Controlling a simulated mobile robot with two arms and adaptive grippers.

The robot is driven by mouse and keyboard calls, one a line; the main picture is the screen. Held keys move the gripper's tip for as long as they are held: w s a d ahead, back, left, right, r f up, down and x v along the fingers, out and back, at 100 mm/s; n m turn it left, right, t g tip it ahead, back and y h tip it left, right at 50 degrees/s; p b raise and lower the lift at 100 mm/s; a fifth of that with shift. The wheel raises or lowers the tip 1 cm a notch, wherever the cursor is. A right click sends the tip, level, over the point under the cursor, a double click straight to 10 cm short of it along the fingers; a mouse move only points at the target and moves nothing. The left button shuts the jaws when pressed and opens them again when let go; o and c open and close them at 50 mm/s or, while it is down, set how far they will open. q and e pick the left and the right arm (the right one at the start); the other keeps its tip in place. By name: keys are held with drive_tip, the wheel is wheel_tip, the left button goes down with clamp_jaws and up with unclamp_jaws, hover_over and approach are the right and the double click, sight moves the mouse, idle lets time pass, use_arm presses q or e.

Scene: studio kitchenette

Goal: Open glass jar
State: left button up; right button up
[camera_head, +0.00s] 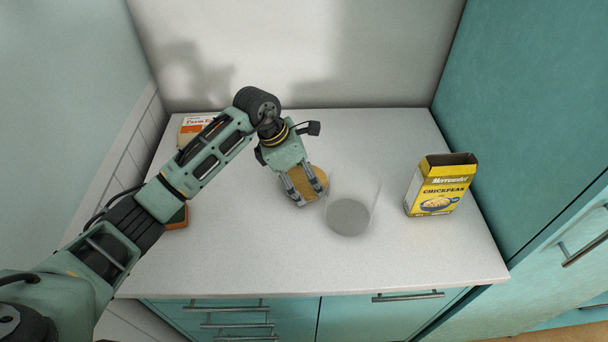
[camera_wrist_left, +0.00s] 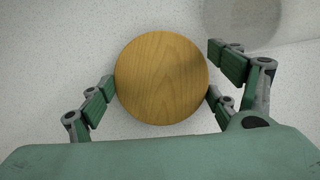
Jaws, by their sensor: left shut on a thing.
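The glass jar (camera_head: 350,214) stands on the counter, clear-walled with a grey bottom and no lid on top. Part of it shows as a grey disc at the top right of the left wrist view (camera_wrist_left: 242,20). The round wooden lid (camera_head: 304,184) is beside the jar, to its left. My left gripper (camera_head: 304,191) is shut on the lid, with fingers on both sides of its rim in the left wrist view (camera_wrist_left: 161,78). I cannot tell whether the lid touches the counter. My right gripper is not in view.
A yellow chickpeas box (camera_head: 440,187) stands on the counter (camera_head: 400,262) to the right of the jar. A white and orange box (camera_head: 193,126) is at the back left, partly behind my left arm. The counter's front middle is clear.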

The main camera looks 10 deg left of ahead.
use_arm(q)
drive_tip(key=shift+f, duration=0.2)
drive_tip(key=o, duration=1.3)
drive_tip(key=shift+r, duration=0.1)
drive_tip(key=shift+c, duration=0.2)
drive_tip(key=shift+r, duration=0.1)
